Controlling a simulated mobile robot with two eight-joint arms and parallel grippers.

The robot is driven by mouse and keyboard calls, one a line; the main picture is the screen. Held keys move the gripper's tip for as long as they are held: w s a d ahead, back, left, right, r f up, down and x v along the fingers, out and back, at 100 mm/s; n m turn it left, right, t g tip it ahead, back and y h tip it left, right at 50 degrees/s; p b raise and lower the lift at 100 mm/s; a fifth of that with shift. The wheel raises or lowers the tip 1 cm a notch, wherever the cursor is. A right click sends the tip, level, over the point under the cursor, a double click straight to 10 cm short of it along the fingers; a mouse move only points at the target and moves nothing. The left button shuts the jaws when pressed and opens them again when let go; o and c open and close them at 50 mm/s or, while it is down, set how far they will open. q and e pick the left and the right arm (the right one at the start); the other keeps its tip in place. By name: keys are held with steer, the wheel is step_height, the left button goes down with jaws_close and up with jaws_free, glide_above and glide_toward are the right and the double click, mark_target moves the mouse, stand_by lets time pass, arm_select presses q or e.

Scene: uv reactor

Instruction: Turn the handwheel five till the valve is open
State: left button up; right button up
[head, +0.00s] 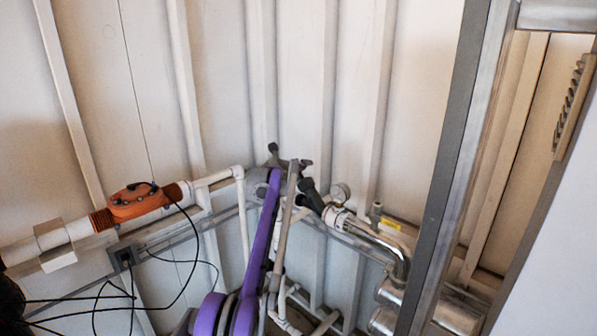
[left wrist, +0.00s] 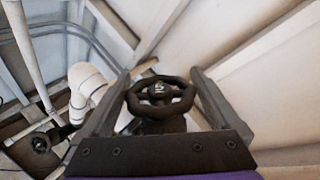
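Handwheel five (left wrist: 176,108) is a small black wheel with a pale mark like a 5 on its hub. In the left wrist view it sits between the two fingers of my left gripper (left wrist: 160,73). The fingers are spread, one on each side of the wheel, close to its rim. I cannot tell whether they touch it. In the head view my purple arm reaches up to the pipework in the middle, and the wheel cannot be made out clearly there. The valve's inner state is not visible. My right gripper is not in view.
An orange pipe unit (head: 133,203) is on the white pipe at the left, with black cables hanging below. A grey metal frame (head: 452,170) stands at the right. A white pipe elbow (left wrist: 88,80) is beside the left finger.

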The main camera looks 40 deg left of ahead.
arm_select(q)
steer(key=shift+s, duration=0.15)
steer(key=shift+s+d+r, duration=0.1)
steer(key=shift+s, duration=0.1)
steer(key=b+v, duration=0.2)
steer(key=v, duration=0.8)
steer(key=shift+b, duration=0.4)
